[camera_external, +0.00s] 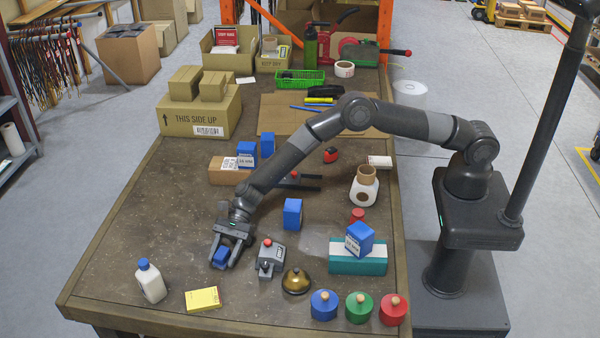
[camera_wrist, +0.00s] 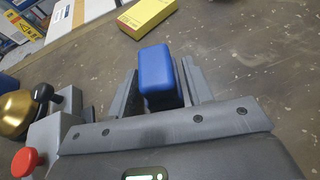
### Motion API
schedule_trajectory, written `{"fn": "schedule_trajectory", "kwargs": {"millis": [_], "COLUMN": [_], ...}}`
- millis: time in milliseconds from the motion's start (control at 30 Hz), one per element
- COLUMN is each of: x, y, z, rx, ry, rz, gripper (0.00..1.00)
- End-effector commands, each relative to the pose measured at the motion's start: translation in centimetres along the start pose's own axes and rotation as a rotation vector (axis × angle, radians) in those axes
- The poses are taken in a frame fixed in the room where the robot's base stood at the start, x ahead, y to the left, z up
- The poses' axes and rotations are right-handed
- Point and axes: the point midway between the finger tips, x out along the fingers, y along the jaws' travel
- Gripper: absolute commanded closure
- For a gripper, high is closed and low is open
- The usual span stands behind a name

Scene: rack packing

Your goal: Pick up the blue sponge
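A small blue block with rounded edges, which looks like the blue sponge (camera_external: 221,256), is at the front left of the table. In the wrist view the blue sponge (camera_wrist: 158,76) stands between the fingers. My gripper (camera_external: 226,260) points down over it, with one finger on each side. The fingers look apart, with a small gap beside the sponge in the external view. Firm contact cannot be made out. The sponge's lower part is hidden by the fingers and palm in the wrist view.
A grey device with a red button (camera_external: 268,257) and a brass bell (camera_external: 296,281) stand close right of my gripper. Other blue blocks (camera_external: 292,213) stand farther back. The left table area is clear.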

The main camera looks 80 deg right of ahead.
Motion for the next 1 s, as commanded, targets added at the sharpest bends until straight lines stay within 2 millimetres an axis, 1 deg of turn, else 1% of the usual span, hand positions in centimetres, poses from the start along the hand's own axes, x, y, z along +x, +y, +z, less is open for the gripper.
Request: {"fn": "schedule_trajectory", "kwargs": {"millis": [33,300,400,633,767,867,1000], "x": [0.0,0.0,0.0,-0.1,-0.3,-0.8,-1.8], "y": [0.0,0.0,0.0,0.0,0.0,-0.1,-0.1], "z": [0.0,0.0,0.0,0.1,0.7,1.9,4.3], "rx": [0.000,0.000,0.000,-0.001,-0.002,-0.003,-0.004], "ry": [0.000,0.000,0.000,0.000,-0.001,-0.002,-0.001], "rz": [0.000,0.000,0.000,0.000,0.000,-0.001,-0.001], "gripper": [0.58,0.80,0.86,0.86,0.86,0.86,0.86]}}
